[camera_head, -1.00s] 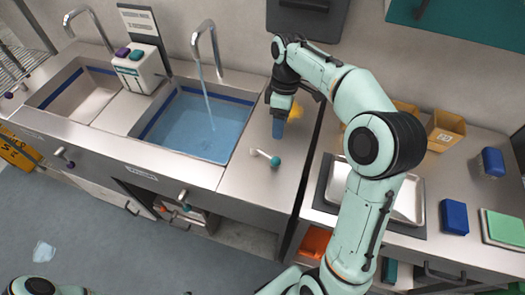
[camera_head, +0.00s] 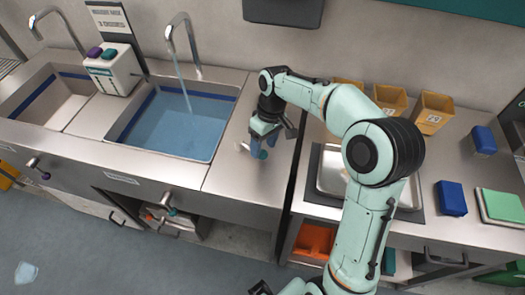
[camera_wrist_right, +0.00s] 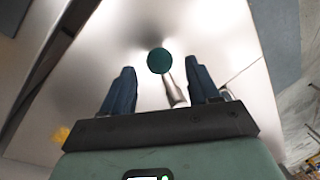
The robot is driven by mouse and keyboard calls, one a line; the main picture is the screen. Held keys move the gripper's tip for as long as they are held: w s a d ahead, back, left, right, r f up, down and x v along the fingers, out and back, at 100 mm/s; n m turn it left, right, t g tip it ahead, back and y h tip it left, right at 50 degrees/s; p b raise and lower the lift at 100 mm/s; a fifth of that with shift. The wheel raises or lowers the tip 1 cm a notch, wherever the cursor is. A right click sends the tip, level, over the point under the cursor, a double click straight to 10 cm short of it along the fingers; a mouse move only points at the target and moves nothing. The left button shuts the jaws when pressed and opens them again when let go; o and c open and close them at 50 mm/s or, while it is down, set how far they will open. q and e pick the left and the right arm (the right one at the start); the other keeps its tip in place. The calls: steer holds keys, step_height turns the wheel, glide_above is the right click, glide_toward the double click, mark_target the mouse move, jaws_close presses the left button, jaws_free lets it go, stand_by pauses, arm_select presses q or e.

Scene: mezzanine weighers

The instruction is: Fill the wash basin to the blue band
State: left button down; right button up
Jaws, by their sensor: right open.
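The right-hand wash basin (camera_head: 210,155) holds blue water (camera_head: 165,128), and a stream falls into it from the curved tap (camera_head: 170,38). A dark blue band (camera_head: 205,92) runs round its inner wall; it shows just above the water at the back and left. A lever with a teal ball knob stands on the steel counter right of the basin; its knob (camera_wrist_right: 159,60) and pale stem (camera_wrist_right: 174,90) show in the right wrist view. My right gripper (camera_wrist_right: 160,68) is open, its blue fingers either side of the lever, with a gap on each side.
An empty-looking second basin (camera_head: 14,98) lies at left. A white dispenser (camera_head: 112,72) with purple and teal tops stands between the basins. Knobbed handles (camera_head: 168,208) stick out of the front. A metal tray, yellow bins (camera_head: 432,112) and blue blocks (camera_head: 451,198) occupy the right counter.

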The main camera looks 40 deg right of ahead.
steer(key=shift+a+f, duration=0.25)
steer(key=shift+f, duration=1)
jaws_close()
steer(key=shift+a, duration=0.1)
